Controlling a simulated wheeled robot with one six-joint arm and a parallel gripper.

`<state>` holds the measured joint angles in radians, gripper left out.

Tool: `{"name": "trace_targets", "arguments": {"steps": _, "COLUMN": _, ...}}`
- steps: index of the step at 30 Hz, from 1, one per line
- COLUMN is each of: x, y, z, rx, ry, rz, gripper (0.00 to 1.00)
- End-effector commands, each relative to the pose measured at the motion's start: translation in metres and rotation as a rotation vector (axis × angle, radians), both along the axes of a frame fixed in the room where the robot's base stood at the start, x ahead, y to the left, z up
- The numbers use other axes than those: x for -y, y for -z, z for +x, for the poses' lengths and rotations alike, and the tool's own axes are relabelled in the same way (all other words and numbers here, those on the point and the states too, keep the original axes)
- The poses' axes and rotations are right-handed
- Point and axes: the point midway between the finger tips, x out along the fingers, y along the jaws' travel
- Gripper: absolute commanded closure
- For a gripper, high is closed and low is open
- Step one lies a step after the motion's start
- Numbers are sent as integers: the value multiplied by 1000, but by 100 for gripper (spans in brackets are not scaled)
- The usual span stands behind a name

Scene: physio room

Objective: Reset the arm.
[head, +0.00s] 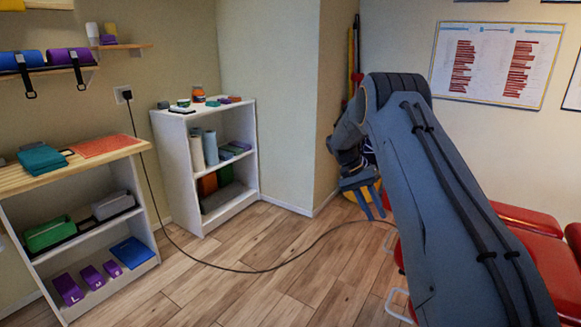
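My arm reaches up from the lower right, bends at the top and hangs down at its far end. My gripper (371,208) is at that end, pointing down, in front of the wall corner and above the floor. Its two blue-grey fingers look parallel with a narrow gap between them, and I see nothing held there. Part of the wrist is in shadow.
A white shelf (183,180) with rolls and small items stands left of my gripper. A wooden-topped shelf (115,147) is at far left. A black cable (250,270) crosses the open wood floor. Red padded furniture (528,217) is at right, partly behind my arm. A yellow object (352,196) is behind the gripper.

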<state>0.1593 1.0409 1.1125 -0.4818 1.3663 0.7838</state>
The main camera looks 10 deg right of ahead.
Motion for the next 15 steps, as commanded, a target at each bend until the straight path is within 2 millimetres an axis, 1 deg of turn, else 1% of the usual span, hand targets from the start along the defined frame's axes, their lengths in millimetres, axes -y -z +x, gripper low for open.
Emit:
{"name": "trace_targets", "arguments": {"steps": 2, "x": -7, "y": -10, "z": -4, "rx": 4, "ry": -21, "rz": 19, "gripper": 73}}
{"name": "trace_targets", "arguments": {"steps": 4, "x": -18, "y": -22, "z": -13, "rx": 8, "ry": -54, "rz": 52, "gripper": 73}}
{"name": "trace_targets", "arguments": {"steps": 7, "x": -41, "y": -45, "z": -33, "rx": 17, "ry": -123, "rz": 119, "gripper": 73}}
{"name": "trace_targets", "arguments": {"steps": 11, "x": -76, "y": -74, "z": -68, "rx": 37, "ry": -227, "rz": 215, "gripper": 73}}
{"name": "trace_targets", "arguments": {"steps": 14, "x": -101, "y": -95, "z": -101, "rx": 56, "ry": -301, "rz": 283, "gripper": 73}}
{"name": "trace_targets", "arguments": {"steps": 15, "x": -111, "y": -102, "z": -115, "rx": 64, "ry": -331, "rz": 307, "gripper": 73}}
